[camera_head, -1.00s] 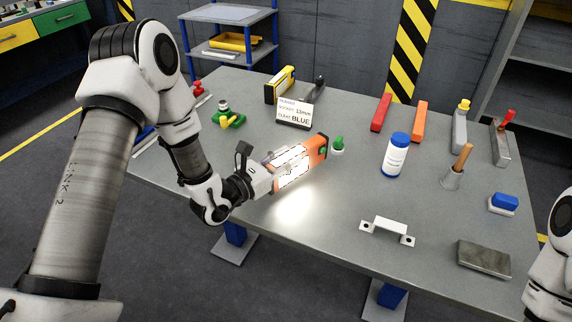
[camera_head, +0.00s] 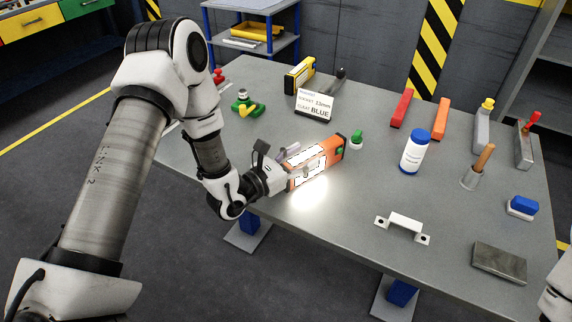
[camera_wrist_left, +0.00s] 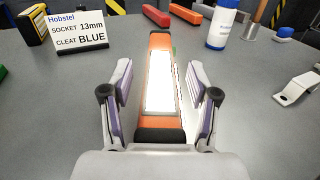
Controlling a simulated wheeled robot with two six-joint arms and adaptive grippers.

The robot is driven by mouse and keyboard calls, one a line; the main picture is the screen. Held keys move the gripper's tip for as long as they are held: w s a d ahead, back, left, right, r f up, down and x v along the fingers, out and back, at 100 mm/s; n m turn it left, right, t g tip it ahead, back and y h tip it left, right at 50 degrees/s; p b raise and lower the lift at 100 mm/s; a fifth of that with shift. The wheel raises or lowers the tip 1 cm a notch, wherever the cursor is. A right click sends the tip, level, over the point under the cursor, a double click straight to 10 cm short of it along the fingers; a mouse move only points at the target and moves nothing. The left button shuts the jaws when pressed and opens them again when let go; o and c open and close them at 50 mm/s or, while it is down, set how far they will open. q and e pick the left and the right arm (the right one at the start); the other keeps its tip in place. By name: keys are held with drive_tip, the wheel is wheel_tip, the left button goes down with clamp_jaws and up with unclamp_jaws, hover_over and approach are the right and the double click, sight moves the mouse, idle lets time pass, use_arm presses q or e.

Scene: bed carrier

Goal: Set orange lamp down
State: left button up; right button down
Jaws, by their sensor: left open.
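The orange lamp (camera_head: 331,150) lies lengthwise at the near left part of the grey table, its white panel lit and a bright glow on the tabletop beside it. In the left wrist view the lamp (camera_wrist_left: 160,42) runs away from me with a dark end cap closest. My left gripper (camera_head: 303,160) is around the lamp's near end. Its fingers (camera_wrist_left: 160,80) stand open on both sides, with gaps showing between them and the lamp. I cannot tell whether the lamp's underside rests fully on the table. My right gripper is out of view.
A label sign (camera_head: 314,104) stands behind the lamp, and a small green-topped item (camera_head: 356,140) sits close to its far end. A white bottle (camera_head: 414,155), a white bracket (camera_head: 404,226) and a metal block (camera_head: 498,262) are to the right. The table between lamp and bracket is clear.

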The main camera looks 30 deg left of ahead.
use_arm(q)
drive_tip(key=v, duration=1.1)
drive_tip(key=shift+w+a, duration=0.1)
drive_tip(key=shift+s, duration=0.25)
drive_tip(key=s+d+f+m+g+h, duration=0.55)
drive_tip(key=s+d+g, duration=0.25)
drive_tip(key=d, duration=0.2)
drive_tip(key=s+d+f+m+g+y, duration=0.1)
drive_tip(key=s+f+m+g, duration=0.4)
drive_tip(key=s, duration=0.4)
drive_tip(key=s+d+f+m+g+y, duration=0.1)
drive_tip(key=s+f+m+g, duration=0.25)
drive_tip(key=s+g, duration=0.4)
drive_tip(key=s+a+f+m+g+y, duration=0.3)
drive_tip(key=s+a+f+m+y, duration=0.1)
drive_tip(key=s+m+y, duration=0.15)
drive_tip(key=w+a+f+m+t+y, duration=0.2)
drive_tip(key=a+f+m+t+y, duration=0.1)
drive_tip(key=a+f+m+y, duration=0.2)
drive_tip(key=a+m+y, duration=0.1)
drive_tip(key=a+m, duration=0.1)
drive_tip(key=shift+a+f+m, duration=0.35)
drive_tip(key=shift+a+f, duration=0.05)
drive_tip(key=shift+o, duration=0.4)
drive_tip(key=w+d+f+m+t, duration=0.1)
drive_tip(key=w+d+m+t, duration=0.1)
drive_tip(key=w+m+t, duration=0.1)
drive_tip(key=shift+w+d+f+m+t+h, duration=0.35)
drive_tip(key=shift+w+t, duration=0.2)
drive_tip(key=shift+w, duration=0.6)
